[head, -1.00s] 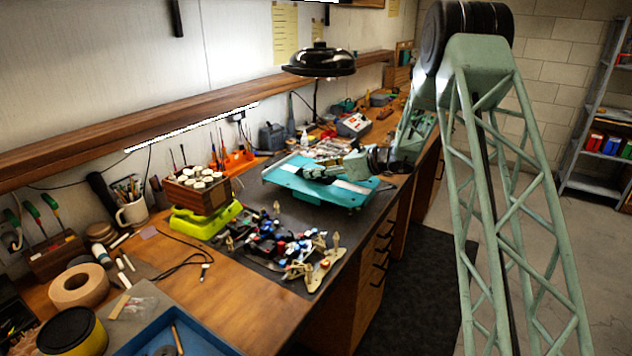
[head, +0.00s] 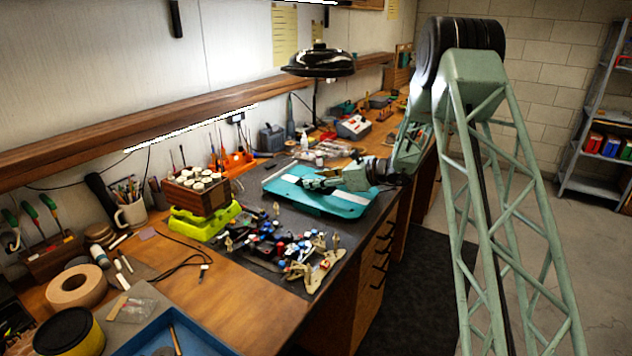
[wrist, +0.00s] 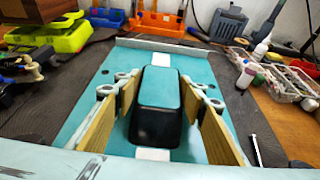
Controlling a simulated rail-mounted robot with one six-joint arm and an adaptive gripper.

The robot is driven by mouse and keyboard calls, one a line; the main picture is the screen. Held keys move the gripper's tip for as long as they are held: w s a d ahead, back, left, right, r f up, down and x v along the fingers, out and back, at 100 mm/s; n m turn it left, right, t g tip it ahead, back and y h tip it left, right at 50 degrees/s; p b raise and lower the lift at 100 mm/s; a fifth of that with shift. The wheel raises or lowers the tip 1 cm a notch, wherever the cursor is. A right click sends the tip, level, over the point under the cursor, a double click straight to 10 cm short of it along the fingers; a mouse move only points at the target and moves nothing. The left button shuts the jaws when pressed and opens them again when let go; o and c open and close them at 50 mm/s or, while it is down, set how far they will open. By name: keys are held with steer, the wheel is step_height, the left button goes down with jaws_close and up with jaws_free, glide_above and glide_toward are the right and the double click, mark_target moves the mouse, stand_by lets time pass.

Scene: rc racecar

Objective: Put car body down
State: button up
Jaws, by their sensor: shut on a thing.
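The car body (head: 349,205) is a flat teal panel with a white stripe and a raised dark cabin. In the head view it is level at the far part of the dark mat, low over it or resting on it; I cannot tell which. In the wrist view the car body (wrist: 88,118) fills the middle. My gripper (wrist: 166,92) has its wood-padded fingers on either side of the black cabin with the teal top and is shut on it. In the head view my gripper (head: 318,183) is over the panel, partly hiding it. The body's underside is hidden.
The car chassis (head: 280,245) with wires and tan arms lies on the mat nearer the camera. A lime green stand (head: 203,226) carries a wooden box of white-topped jars (head: 200,190). Bottles and clear cases (wrist: 290,88) lie beyond the body. A black lamp (head: 318,62) hangs above.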

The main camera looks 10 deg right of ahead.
steer(key=shift+f, duration=0.15)
steer(key=o, duration=1)
steer(key=shift+c, duration=0.2)
steer(key=shift+s+d+r, duration=0.1)
steer(key=shift+d+r, duration=0.05)
steer(key=shift+r, duration=0.1)
step_height(320, 180, up, 4)
steer(key=p, duration=0.2)
glide_above(342, 194)
steer(key=shift+s+r, duration=0.1)
steer(key=shift+r, duration=0.1)
steer(key=shift+r, duration=0.1)
